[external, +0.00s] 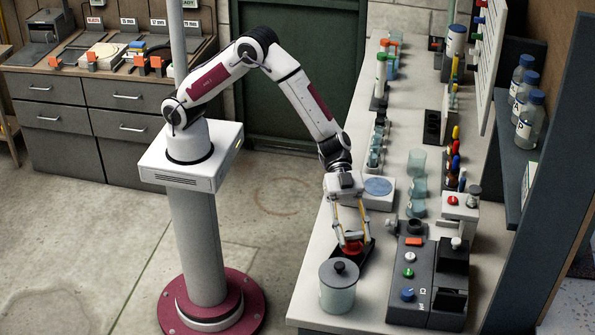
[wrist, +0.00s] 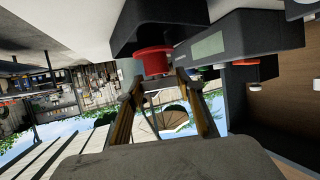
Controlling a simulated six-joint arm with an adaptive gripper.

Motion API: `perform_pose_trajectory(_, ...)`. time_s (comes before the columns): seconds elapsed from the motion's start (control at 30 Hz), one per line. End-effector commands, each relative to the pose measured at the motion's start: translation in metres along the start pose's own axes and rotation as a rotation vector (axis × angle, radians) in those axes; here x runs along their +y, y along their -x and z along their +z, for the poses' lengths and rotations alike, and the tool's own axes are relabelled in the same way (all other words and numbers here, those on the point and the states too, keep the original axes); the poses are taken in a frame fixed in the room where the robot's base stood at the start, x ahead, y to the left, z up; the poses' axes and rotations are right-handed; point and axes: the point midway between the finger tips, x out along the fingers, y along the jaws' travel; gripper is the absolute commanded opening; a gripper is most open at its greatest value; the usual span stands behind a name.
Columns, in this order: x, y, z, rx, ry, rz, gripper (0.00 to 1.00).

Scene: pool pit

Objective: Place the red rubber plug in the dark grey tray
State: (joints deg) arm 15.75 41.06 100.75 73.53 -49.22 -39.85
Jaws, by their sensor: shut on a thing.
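The red rubber plug (external: 351,248) is between the fingertips of my gripper (external: 354,240), which points down at the near end of the bench. My gripper is shut on the plug. The dark grey tray (external: 368,250) lies directly under and around the plug, partly hidden by the fingers. In the wrist view the plug (wrist: 153,61) is at the fingertips (wrist: 160,78), against the dark tray (wrist: 150,22). I cannot tell whether the plug touches the tray floor.
A lidded glass jar (external: 338,290) stands close in front of the tray. A dark control box (external: 410,275) with coloured knobs is just to the right. A white device with a blue round top (external: 378,187) is behind. Small beakers (external: 417,185) stand farther back.

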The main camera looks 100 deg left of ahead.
Motion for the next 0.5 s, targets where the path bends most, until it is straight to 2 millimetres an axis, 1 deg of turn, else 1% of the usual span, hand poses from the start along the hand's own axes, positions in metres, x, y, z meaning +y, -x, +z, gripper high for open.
perform_pose_trajectory(0.17,0.0,-0.0011,0.0027,0.0,0.0,0.0,0.14)
perform_pose_trajectory(0.2,0.0,-0.0011,0.0026,0.0,-0.001,0.0,0.44)
perform_pose_trajectory(0.23,0.0,-0.001,0.0025,0.0,-0.001,0.0,0.51)
perform_pose_trajectory(0.27,0.0,-0.001,0.0025,0.0,-0.001,0.0,0.53)
perform_pose_trajectory(0.5,0.0,-0.001,0.0024,0.0,0.0,0.0,0.53)
